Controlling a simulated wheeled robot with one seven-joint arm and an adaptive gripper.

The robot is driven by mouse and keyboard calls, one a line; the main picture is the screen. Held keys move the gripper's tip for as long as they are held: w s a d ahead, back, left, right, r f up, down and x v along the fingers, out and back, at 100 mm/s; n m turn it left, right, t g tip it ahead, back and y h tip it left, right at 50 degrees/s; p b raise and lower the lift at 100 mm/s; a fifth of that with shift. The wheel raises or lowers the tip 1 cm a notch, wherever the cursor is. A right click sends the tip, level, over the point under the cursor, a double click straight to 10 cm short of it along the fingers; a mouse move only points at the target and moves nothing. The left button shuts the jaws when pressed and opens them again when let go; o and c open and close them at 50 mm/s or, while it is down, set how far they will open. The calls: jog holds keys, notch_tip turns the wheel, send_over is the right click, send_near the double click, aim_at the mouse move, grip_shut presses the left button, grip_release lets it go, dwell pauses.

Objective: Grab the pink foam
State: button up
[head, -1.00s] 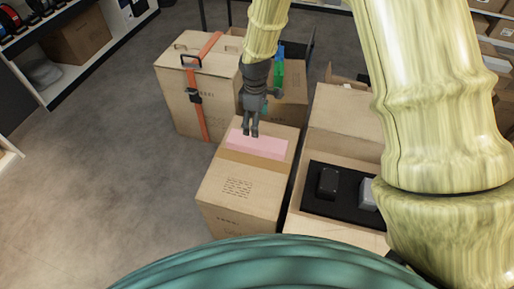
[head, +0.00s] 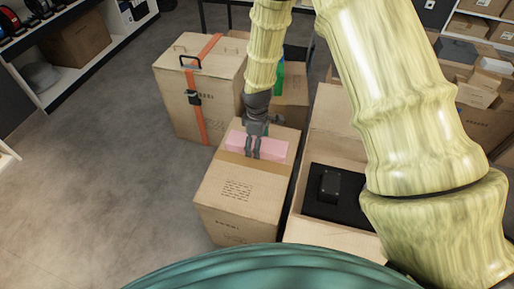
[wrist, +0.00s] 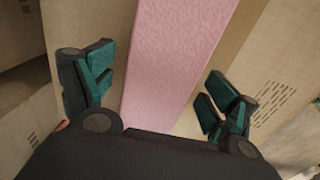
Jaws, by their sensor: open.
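The pink foam (head: 270,148) is a flat pink bar on top of a closed cardboard carton (head: 240,192). My gripper (head: 253,156) is over the foam in the head view and hides part of it. In the wrist view the foam (wrist: 178,62) runs lengthwise between the two green-padded fingers (wrist: 157,100). The fingers are open, one on each side, with a gap to the foam on both sides. I cannot tell how far the fingertips are above the carton top.
A carton with an orange strap (head: 196,100) and black handle stands behind on the left. An open carton (head: 330,228) with a black insert holding a dark box (head: 328,186) stands close on the right. The grey floor (head: 95,150) at left is clear.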

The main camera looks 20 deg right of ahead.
jog(key=c, duration=0.9)
jog(key=shift+r, duration=0.1)
jog(key=shift+c, duration=0.2)
